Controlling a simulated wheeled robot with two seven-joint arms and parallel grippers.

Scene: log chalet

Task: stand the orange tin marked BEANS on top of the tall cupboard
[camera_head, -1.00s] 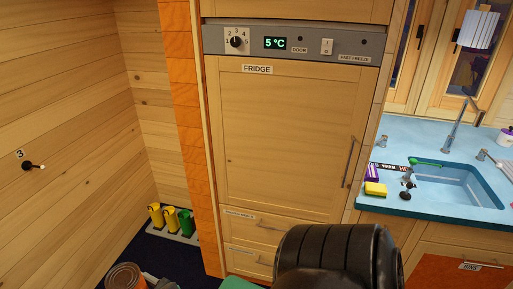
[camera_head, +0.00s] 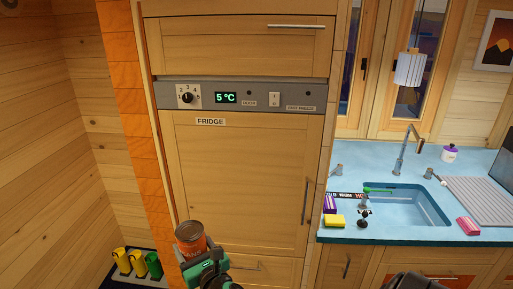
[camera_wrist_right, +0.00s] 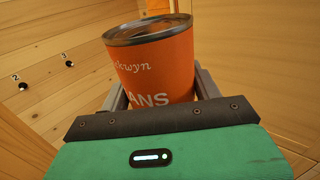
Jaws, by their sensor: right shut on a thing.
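The orange tin (camera_head: 192,240) is upright with its grey metal lid up, low in front of the fridge door. In the right wrist view the tin (camera_wrist_right: 158,62) shows the letters "ANS" and part of a script word. My right gripper (camera_head: 205,257), with a green body, is shut on the tin; its fingers (camera_wrist_right: 160,92) lie on both sides of it. The tall cupboard (camera_head: 245,165) holds the fridge, with a control strip and an upper door; its top is out of view. My left gripper is not in view.
A blue counter (camera_head: 350,234) with a sink (camera_head: 405,203) stands right of the cupboard, holding a yellow sponge (camera_head: 334,221) and a tap (camera_head: 405,148). A lamp (camera_head: 411,70) hangs above the counter.

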